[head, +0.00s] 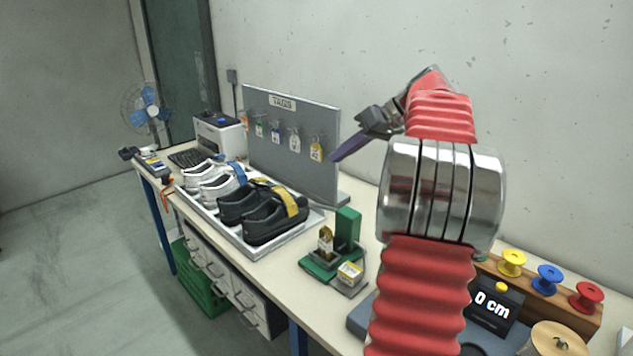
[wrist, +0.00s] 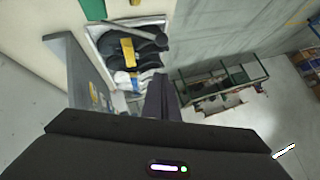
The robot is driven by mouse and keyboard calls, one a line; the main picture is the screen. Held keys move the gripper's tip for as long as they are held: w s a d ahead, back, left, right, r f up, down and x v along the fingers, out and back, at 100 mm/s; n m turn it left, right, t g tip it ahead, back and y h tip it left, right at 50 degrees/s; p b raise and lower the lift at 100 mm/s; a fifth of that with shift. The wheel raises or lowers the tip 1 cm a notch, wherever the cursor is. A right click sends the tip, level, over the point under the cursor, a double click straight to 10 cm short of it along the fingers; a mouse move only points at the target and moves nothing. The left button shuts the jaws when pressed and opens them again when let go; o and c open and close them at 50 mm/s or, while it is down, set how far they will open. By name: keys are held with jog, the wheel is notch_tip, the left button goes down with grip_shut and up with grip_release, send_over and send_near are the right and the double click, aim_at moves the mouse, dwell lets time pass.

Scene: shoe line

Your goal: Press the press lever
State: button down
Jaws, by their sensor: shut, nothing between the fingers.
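The green press (head: 347,230) stands on the bench right of the shoe tray, with a brass-coloured part (head: 326,240) at its front. A green piece, likely the press, shows at the top edge of the wrist view (wrist: 93,9).
A tray (head: 252,252) holds white and black shoes with blue and yellow bands. The tag board (head: 270,145) stands behind it. Spools (head: 549,278) and a "0 cm" display (head: 492,304) are at right.

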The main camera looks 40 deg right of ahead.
jog(key=s+f+x, duration=0.1)
jog(key=s+x, duration=0.1)
jog(key=x, duration=1)
jog(key=shift+w+a+f, duration=0.25)
jog(key=shift+a+f, duration=0.2)
jog(key=shift+f, duration=0.1)
